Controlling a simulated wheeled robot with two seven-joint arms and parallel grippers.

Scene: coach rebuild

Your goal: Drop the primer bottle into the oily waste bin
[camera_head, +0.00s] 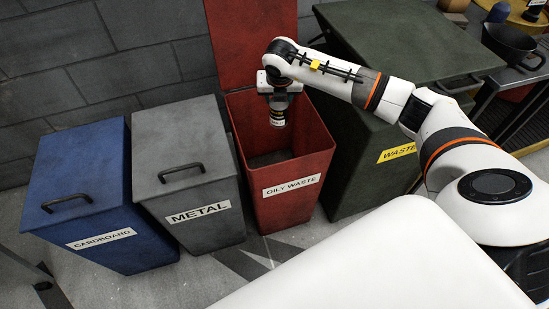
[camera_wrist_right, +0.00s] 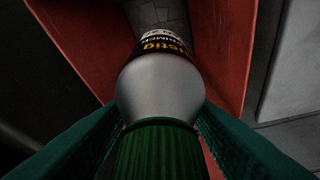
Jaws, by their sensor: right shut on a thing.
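The red oily waste bin (camera_head: 297,192) stands with its lid (camera_head: 250,37) raised against the wall. My right gripper (camera_head: 278,100) is over the bin's opening, pointing down, and is shut on the primer bottle (camera_head: 277,117). In the right wrist view the bottle (camera_wrist_right: 158,92) has a green ribbed cap, a grey shoulder and a dark label. The green finger pads of the gripper (camera_wrist_right: 160,130) sit on either side of the cap. The bottle hangs at about rim height, with red bin walls (camera_wrist_right: 232,60) around it. My left gripper is out of view.
A grey metal bin (camera_head: 195,180) and a blue cardboard bin (camera_head: 90,200) stand shut to the left. A dark green waste bin (camera_head: 375,150) stands shut to the right, behind my right arm. A dark pan (camera_head: 510,42) sits at the far right.

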